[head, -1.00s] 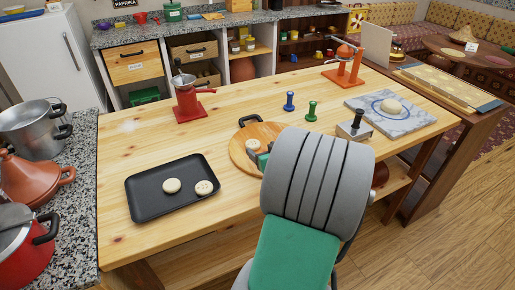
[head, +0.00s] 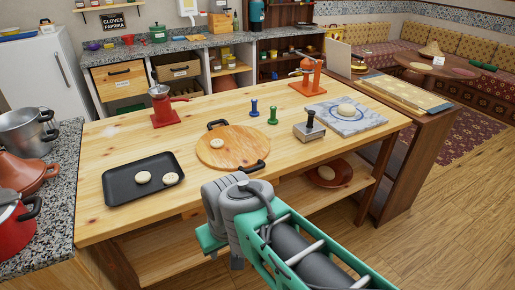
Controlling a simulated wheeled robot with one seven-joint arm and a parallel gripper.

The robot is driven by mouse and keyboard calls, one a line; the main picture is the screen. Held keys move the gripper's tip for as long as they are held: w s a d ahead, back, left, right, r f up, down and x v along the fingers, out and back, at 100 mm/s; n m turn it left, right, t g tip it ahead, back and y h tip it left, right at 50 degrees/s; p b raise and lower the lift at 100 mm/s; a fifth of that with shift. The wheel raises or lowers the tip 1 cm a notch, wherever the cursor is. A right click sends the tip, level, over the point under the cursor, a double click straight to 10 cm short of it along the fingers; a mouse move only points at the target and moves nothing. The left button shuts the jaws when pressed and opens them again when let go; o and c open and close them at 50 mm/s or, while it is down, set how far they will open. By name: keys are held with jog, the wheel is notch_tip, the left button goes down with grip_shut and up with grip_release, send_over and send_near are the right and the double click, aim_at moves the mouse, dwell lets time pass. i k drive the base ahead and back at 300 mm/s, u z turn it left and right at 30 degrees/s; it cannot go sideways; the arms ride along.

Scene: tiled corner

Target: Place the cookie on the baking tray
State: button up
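A pale round cookie (head: 217,142) lies on the round wooden board (head: 240,152) in the middle of the table. The black baking tray (head: 122,187) lies to its left, near the table's front edge. Two cookies rest on the tray: one near its middle (head: 143,177) and one at its right side (head: 170,179). My gripper (head: 222,252) is at the bottom of the view, in front of the table edge and apart from the board and tray. My own wrist hides most of its fingers, so I cannot tell whether it is open or holds anything.
A red press (head: 164,108) stands behind the tray. Blue (head: 254,107) and green (head: 272,115) stamps and a metal block with a handle (head: 309,130) stand right of the board. A marble slab (head: 345,117) with dough lies farther right. Bare wood separates tray and board.

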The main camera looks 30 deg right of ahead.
aim_at(128, 189)
jog(key=u, duration=0.8)
jog(key=k, duration=0.1)
jog(key=z, duration=1)
jog(key=i, duration=0.8)
jog(key=u, duration=1.15)
jog(key=i, duration=0.35)
jog(key=u, duration=0.4)
